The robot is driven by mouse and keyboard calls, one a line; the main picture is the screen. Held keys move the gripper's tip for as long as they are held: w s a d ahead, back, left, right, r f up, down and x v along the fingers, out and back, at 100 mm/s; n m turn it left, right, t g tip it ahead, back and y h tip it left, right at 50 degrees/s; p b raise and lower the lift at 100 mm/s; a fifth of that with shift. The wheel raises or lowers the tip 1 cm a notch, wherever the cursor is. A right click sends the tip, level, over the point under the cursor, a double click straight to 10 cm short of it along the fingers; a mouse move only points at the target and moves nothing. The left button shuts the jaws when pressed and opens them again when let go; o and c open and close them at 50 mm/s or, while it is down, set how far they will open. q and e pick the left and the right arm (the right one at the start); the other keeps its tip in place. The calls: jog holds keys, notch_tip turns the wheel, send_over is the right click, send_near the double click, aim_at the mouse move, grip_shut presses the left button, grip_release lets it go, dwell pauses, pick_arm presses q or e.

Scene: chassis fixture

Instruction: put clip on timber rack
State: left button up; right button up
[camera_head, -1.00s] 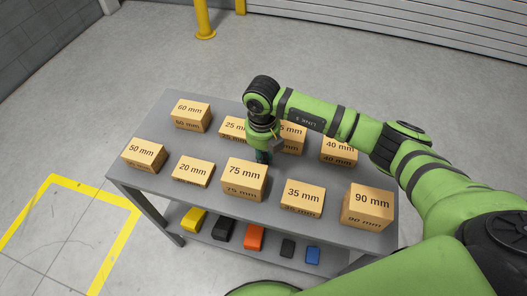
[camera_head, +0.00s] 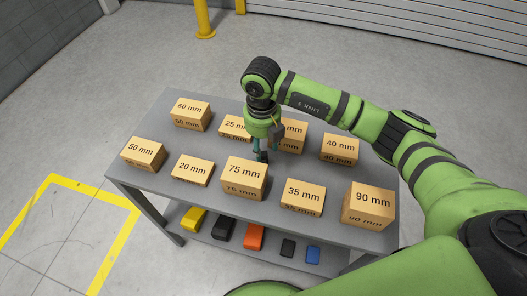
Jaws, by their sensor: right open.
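My right gripper (camera_head: 262,154) points down over the grey table (camera_head: 143,186), just behind the 75 mm block (camera_head: 244,179) and in front of the row with the 25 mm block (camera_head: 235,127). Its fingers are spread. I cannot make out a clip in or under it; the blocks partly hide the table there. No timber rack can be told apart for certain; wooden blocks with mm labels stand in two rows on the table top. My left gripper is not in view.
The 20 mm block (camera_head: 192,170), 35 mm block (camera_head: 303,196) and 90 mm block (camera_head: 368,206) stand in the front row. A lower shelf holds yellow (camera_head: 193,219), black (camera_head: 223,228), orange (camera_head: 254,237), dark and blue (camera_head: 312,254) items.

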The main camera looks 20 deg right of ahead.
aim_at(262, 154)
notch_tip(262, 154, up, 8)
jog(key=b, duration=0.1)
jog(key=shift+r, duration=0.15)
jog(key=shift+a, duration=0.1)
